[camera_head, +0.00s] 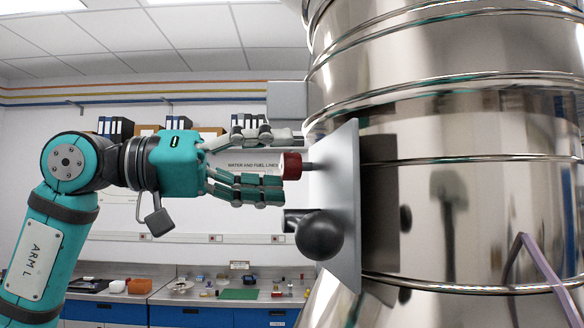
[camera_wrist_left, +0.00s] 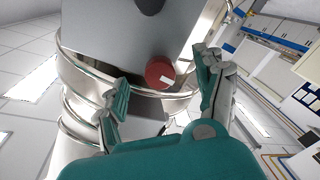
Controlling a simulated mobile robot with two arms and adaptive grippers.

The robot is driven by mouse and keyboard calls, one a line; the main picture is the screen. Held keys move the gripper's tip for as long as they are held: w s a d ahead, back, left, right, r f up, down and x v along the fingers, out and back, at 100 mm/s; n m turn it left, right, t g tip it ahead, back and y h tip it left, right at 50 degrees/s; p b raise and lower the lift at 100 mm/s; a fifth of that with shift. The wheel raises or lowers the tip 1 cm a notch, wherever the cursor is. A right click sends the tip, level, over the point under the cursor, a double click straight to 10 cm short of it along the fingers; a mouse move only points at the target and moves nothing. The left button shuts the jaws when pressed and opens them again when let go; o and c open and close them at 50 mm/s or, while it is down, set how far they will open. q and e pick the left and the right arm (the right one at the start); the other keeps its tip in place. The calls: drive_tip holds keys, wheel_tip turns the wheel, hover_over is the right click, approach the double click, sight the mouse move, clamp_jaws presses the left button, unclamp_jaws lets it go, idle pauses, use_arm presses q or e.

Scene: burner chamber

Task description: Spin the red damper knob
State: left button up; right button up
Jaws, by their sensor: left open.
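The red damper knob (camera_head: 292,166) is a short red cylinder on a metal stem. It sticks out to the left from a grey plate (camera_head: 345,200) on the shiny metal chamber. My left gripper (camera_head: 278,162) is open, with one finger above the knob and the others below it. In the left wrist view the knob (camera_wrist_left: 160,73), with a white mark on its face, lies between the spread fingertips (camera_wrist_left: 163,80), with gaps on both sides. I see no contact. My right gripper is not in view.
A black ball handle (camera_head: 320,235) sticks out from the plate just below the knob, close under the lower fingers. The large curved chamber (camera_head: 480,120) fills the right side. A lab bench (camera_head: 150,296) with small items stands far behind.

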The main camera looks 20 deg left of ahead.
sight(282, 167)
use_arm(q)
drive_tip(key=shift+v, duration=2)
